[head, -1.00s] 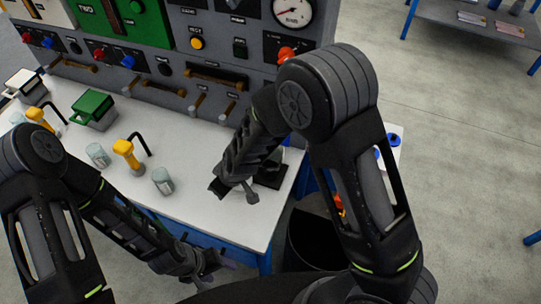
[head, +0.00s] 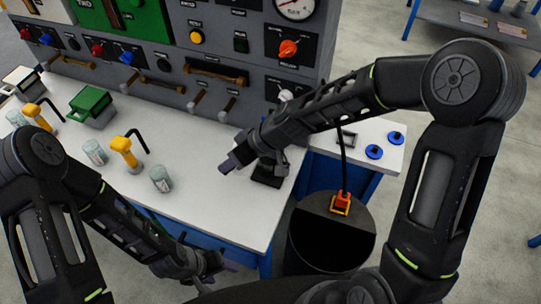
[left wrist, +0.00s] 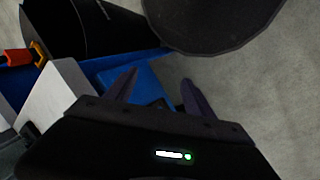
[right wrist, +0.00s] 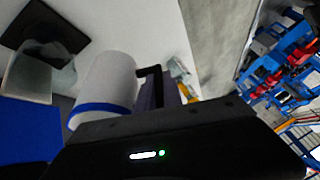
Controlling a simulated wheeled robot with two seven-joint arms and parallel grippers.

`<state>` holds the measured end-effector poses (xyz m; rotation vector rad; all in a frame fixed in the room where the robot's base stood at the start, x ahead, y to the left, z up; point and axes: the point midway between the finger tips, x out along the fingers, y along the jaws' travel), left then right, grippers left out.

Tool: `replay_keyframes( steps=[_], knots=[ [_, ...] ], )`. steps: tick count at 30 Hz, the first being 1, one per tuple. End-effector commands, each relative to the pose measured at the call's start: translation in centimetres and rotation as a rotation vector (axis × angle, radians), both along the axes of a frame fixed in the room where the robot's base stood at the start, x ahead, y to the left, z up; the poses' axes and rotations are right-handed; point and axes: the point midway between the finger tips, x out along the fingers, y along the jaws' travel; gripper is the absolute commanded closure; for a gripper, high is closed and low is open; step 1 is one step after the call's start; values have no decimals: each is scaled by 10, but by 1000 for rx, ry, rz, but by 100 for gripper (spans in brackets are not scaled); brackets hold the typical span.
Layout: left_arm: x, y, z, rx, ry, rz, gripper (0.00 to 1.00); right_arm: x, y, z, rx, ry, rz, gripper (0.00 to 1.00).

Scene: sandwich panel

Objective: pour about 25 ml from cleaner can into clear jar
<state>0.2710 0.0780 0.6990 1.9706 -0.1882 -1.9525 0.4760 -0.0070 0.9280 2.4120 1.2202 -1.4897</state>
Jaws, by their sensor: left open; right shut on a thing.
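My right gripper (right wrist: 165,92) is shut on the dark handle of a white can with a blue band (right wrist: 108,80), likely the cleaner can. In the head view the right gripper (head: 232,164) is over the right part of the bench; I cannot make out the can there. A see-through jar (right wrist: 35,76) stands by a black square pad (right wrist: 45,32), left of the can in the right wrist view. The pad also shows in the head view (head: 266,180), under my right arm. I cannot tell the can's tilt. My left gripper (head: 228,266) is open and empty at the bench's front edge; its fingers also show in the left wrist view (left wrist: 156,88).
Two labelled jars (head: 95,152) (head: 160,178) and a yellow-handled tool (head: 124,150) stand on the bench. A green box (head: 91,103) is behind them. A control panel (head: 180,60) lines the back. A dark bin (head: 330,235) stands right of the bench.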

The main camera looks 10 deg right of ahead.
Motion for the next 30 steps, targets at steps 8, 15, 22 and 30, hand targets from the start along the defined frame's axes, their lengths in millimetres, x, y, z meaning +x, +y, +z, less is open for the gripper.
replay_keyframes(
  steps=[8,15,22,30],
  knots=[
    [1,-1,-19,-5,-6,-1,38,6,-28,21,221,45,-11,100],
    [0,-1,-8,-3,-2,-1,38,8,-38,40,386,76,-4,100],
    [0,-1,-10,-2,0,0,38,9,-45,37,534,107,-3,100],
    [0,-1,-9,-2,0,0,38,10,-53,35,671,132,0,100]
  ],
)
